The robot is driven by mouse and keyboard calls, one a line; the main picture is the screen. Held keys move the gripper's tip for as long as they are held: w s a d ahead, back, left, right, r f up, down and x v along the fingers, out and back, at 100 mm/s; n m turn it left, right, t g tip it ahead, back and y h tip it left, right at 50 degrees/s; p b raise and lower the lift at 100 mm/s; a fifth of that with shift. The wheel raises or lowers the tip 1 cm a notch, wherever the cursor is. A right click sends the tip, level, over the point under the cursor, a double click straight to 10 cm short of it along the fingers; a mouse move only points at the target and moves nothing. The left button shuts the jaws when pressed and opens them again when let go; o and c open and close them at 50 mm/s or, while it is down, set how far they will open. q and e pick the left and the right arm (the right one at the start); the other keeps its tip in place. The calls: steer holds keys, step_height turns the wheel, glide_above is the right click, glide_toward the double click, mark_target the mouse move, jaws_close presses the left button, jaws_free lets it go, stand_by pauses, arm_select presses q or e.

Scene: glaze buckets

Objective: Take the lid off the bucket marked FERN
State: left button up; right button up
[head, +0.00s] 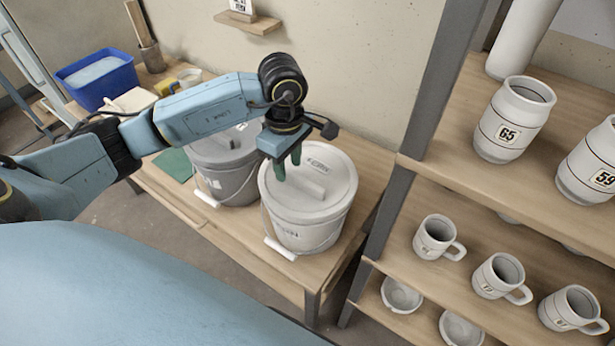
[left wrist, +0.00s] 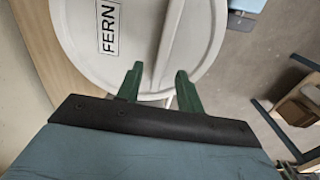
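The FERN bucket (head: 305,232) is pale grey and stands upright near the right end of the low table. Its round lid (head: 336,180) is on, with a raised bar handle (head: 312,190) across it. The left wrist view shows the word FERN on a label (left wrist: 109,28) on the lid. My left gripper (head: 288,168) points down over the lid, near the left end of the handle. Its green fingers, also in the left wrist view (left wrist: 159,87), are apart, with part of the handle showing between them. Whether they touch it I cannot tell. My right gripper is out of view.
A second lidded bucket (head: 226,180) stands close to the left, partly behind my arm. A blue bin (head: 97,82) is at the table's far left end. A shelf unit (head: 470,190) with jars and mugs stands close on the right.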

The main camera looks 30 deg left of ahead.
arm_select(q)
steer(key=shift+f, duration=0.75)
jaws_close()
steer(key=shift+r, duration=0.15)
